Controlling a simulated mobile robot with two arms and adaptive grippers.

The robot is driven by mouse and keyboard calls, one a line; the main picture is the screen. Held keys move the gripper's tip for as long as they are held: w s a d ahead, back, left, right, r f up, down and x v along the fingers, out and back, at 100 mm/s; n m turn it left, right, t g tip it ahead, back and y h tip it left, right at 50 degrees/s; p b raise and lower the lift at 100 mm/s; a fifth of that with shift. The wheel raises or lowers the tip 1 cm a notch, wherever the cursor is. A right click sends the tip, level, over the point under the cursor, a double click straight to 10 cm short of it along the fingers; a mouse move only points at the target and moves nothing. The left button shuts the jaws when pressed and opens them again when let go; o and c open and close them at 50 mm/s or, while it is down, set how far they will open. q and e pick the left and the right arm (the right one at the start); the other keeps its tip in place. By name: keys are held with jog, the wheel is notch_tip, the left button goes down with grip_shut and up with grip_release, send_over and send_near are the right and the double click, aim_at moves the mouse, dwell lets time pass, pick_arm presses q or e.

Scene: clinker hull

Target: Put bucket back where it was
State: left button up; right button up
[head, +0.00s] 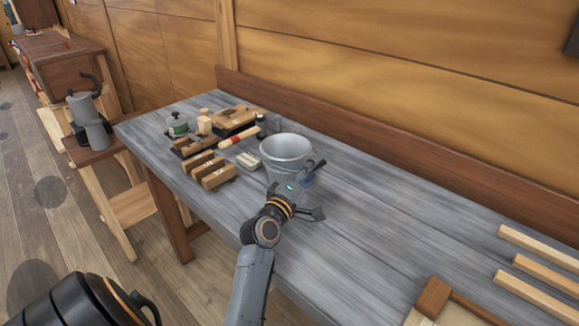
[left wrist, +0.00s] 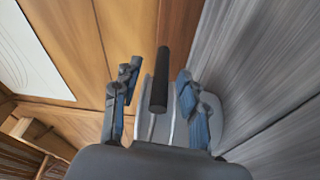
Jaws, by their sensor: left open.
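A pale grey metal bucket (head: 287,148) stands upright on the grey workbench (head: 400,220), near the bench's middle. My left gripper (head: 315,188) is open at the bucket's near right side, low over the bench, and partly covers its lower wall. In the left wrist view the two fingers (left wrist: 160,92) stand apart. A black handle grip (left wrist: 161,75) on a thin wire shows between them, with a pale grey surface, apparently the bucket, behind it. I cannot tell whether a finger touches the bucket. My right gripper is not in view.
Wooden blocks (head: 212,172), a red-and-cream roller (head: 240,137), a green-labelled jar (head: 177,125) and a wooden plane (head: 235,117) crowd the bench left of the bucket. Wooden strips (head: 540,247) lie at the right. The bench between is clear. A wooden wall backs the bench.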

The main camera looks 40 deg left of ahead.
pick_arm(q)
jog(key=w, duration=0.2)
jog(key=w+a, duration=0.1)
jog(key=w, duration=0.1)
jog(key=shift+w+p, duration=0.35)
jog(key=shift+w, duration=0.05)
jog(key=shift+s+r, duration=0.1)
grip_shut()
